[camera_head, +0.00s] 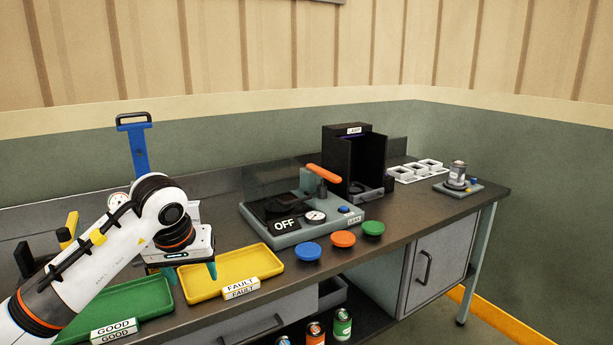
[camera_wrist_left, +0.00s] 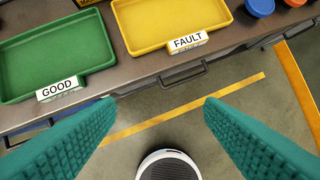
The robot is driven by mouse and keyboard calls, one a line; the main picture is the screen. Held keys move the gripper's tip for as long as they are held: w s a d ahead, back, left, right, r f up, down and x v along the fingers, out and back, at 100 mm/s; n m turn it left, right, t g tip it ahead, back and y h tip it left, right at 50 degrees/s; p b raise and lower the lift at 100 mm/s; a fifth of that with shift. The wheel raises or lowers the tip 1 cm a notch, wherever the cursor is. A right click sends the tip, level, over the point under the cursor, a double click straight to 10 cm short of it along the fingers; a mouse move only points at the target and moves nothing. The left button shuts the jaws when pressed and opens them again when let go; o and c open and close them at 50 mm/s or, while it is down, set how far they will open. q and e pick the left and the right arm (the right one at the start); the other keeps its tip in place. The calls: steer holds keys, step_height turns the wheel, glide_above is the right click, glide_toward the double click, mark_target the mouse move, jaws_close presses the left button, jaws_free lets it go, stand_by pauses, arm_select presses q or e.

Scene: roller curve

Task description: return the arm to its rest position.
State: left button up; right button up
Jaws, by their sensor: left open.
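My left arm comes in from the left in the head view. The yellow FAULT tray (camera_head: 262,268) and the green GOOD tray (camera_head: 150,297) lie on the bench and look empty. They also show in the left wrist view, the yellow tray (camera_wrist_left: 165,25) and the green tray (camera_wrist_left: 55,55). My right gripper is not in view.
A grey device (camera_head: 285,238) marked OFF sits mid-bench beside blue (camera_head: 307,252), orange (camera_head: 343,239) and green (camera_head: 373,228) discs. A black box (camera_head: 371,165), a white rack (camera_head: 420,171) and a metal part on a stand (camera_head: 457,176) are farther right. Cans (camera_head: 342,325) stand below.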

arm_select(q)
steer(key=d+f+n+g+h, duration=0.3)
steer(key=d+f+n+h, duration=1.15)
steer(key=f, duration=0.35)
steer(key=s+a+f+n+t+y, duration=0.15)
steer(key=a+f+n+t, duration=0.35)
steer(key=f+n, duration=0.75)
steer(key=a+f+n+t+y, duration=0.3)
steer(key=f+n+t, duration=0.3)
steer(key=f+n, duration=0.7)
steer(key=s+a+f+n+g+y, duration=0.2)
steer(key=s+a+f+n+y, duration=0.2)
steer(key=s+f+n, duration=0.6)
steer(key=s+a+f+n+g+y, duration=0.2)
steer(key=s+a+f+n+y, duration=0.2)
steer(key=s+f+n, duration=0.6)
steer(key=s+f+n+g+y, duration=0.1)
steer(key=s+f+n+g, duration=0.2)
steer(key=s, duration=1.1)
steer(key=s+f+n+g, duration=0.4)
steer(key=s, duration=1)
steer(key=shift+s+a+f+n+y, duration=0.2)
steer(key=shift+s+a+n+y, duration=0.1)
steer(key=shift+a+y, duration=0.15)
